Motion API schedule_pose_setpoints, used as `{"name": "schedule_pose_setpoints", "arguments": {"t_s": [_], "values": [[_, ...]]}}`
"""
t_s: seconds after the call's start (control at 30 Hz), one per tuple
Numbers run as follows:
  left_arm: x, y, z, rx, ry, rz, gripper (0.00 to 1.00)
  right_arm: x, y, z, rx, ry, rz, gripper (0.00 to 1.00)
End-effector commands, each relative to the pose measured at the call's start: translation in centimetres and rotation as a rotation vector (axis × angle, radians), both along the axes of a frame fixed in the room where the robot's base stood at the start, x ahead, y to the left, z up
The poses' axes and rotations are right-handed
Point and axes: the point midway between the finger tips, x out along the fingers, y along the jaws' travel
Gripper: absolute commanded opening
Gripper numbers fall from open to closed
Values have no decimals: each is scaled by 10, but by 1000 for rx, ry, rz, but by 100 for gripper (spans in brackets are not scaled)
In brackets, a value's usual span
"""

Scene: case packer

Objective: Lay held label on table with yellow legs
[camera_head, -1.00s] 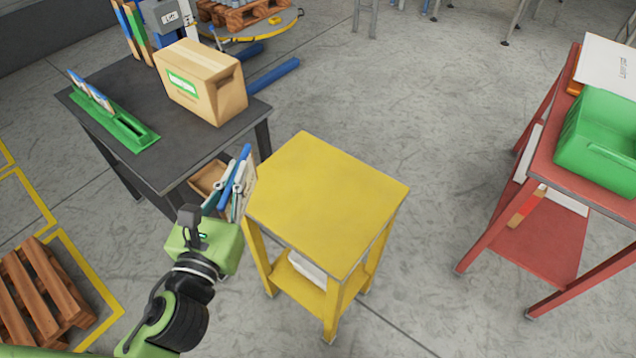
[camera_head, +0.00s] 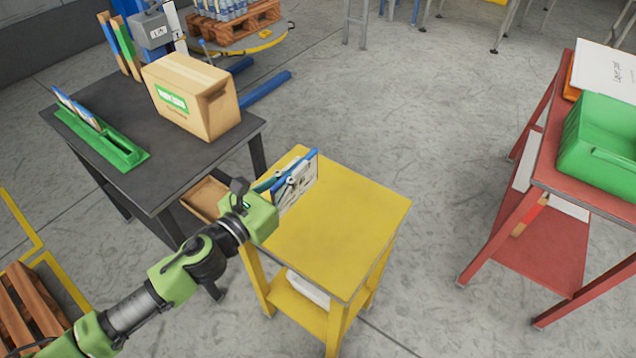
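The table with yellow legs (camera_head: 340,230) stands in the middle, with a bare yellow top. My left gripper (camera_head: 290,175) is over the left back part of that table. Its blue and teal fingers are closed on a thin whitish label (camera_head: 299,187) with dark print. The label stands roughly upright on edge in the fingers; I cannot tell whether its lower edge touches the tabletop. My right gripper is not in view.
A dark table (camera_head: 150,175) at the left holds a cardboard box (camera_head: 205,105) and a green holder (camera_head: 118,152). A red table (camera_head: 545,170) at the right holds a green bin (camera_head: 600,145) and white sheets (camera_head: 605,70). A white item (camera_head: 308,290) lies on the yellow table's lower shelf.

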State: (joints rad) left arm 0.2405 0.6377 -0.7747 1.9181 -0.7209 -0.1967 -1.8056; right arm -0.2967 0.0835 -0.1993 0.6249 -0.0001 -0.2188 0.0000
Motion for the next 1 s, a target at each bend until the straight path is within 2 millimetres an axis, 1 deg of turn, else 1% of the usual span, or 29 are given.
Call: {"name": "schedule_pose_setpoints", "arguments": {"t_s": [0.03,0.07,0.1,0.23,0.4,0.57,0.6,0.7,0.8,1.0], "values": [[9,-9,-4,-5,1,2,0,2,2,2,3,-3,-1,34],[14,-14,-6,-4,1,2,0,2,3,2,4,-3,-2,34],[19,-18,-16,-4,3,2,0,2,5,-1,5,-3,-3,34],[32,-31,-41,-5,4,3,0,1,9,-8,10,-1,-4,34],[43,-41,-58,-2,0,2,0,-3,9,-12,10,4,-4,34],[48,-46,-66,-1,0,2,0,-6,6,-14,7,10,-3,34],[50,-48,-71,-2,2,2,0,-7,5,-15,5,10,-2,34],[49,-48,-87,-4,6,4,0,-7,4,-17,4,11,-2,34],[50,-48,-96,-2,2,3,0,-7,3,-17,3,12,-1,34],[49,-47,-99,0,-1,1,0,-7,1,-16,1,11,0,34]]}}
